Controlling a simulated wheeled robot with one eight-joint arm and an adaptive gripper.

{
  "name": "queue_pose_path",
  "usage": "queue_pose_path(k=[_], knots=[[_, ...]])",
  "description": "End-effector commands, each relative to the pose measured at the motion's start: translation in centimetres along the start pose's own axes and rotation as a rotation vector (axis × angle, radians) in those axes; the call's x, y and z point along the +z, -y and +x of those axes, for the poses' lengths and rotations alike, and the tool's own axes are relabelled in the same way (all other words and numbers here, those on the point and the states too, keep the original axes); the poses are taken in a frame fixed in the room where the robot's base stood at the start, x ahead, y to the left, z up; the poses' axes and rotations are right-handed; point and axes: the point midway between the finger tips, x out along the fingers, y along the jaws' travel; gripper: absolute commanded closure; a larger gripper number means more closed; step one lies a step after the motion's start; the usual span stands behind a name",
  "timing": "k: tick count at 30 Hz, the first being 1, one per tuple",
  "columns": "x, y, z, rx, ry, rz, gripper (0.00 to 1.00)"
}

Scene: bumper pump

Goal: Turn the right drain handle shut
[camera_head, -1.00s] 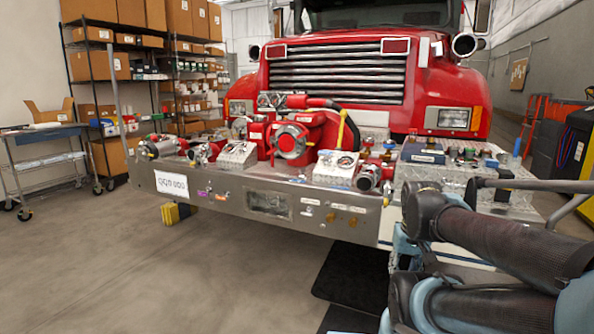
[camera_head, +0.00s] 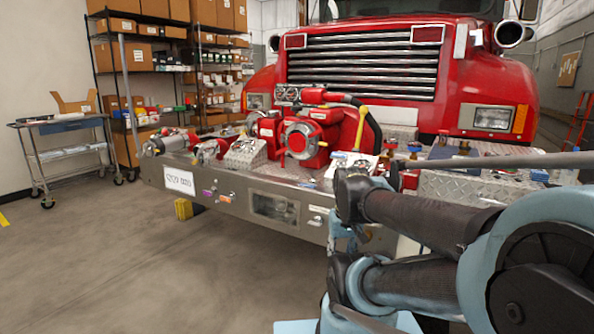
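The red fire truck's steel bumper (camera_head: 225,187) crosses the middle of the view, with a red pump (camera_head: 305,138) on its deck. A small purple fitting (camera_head: 208,193) and an orange one (camera_head: 225,198) sit on the bumper's front face, left of a recessed panel (camera_head: 274,207). They are too small to tell whether they are drain handles or how they are turned. My arm covers the bumper front right of the label plates (camera_head: 318,210), where two brass-coloured fittings showed earlier. My arm's dark and blue links fill the lower right. My gripper is not visible.
Hose fittings (camera_head: 165,143) and diamond-plate boxes (camera_head: 245,153) stand on the bumper deck. A cart (camera_head: 62,150) and shelves of cardboard boxes (camera_head: 140,60) stand at the left. The floor (camera_head: 110,265) in front of the bumper's left half is clear.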

Motion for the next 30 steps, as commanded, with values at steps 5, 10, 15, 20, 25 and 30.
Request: queue_pose_path(k=[5,10,15,20,25,30], knots=[[0.0,0.0,0.0,0.0,0.0,0.0,0.67],[0.0,0.0,0.0,0.0,0.0,0.0,0.64],[0.2,0.0,-1.2,0.0,-0.01,-0.011,0.27],[-2.8,-0.1,-3.5,-0.001,0.001,-0.061,0.27],[-7.4,-0.2,-6.7,-0.002,0.018,-0.137,0.27],[-12.4,-0.4,-9.3,-0.005,0.034,-0.218,0.27]])
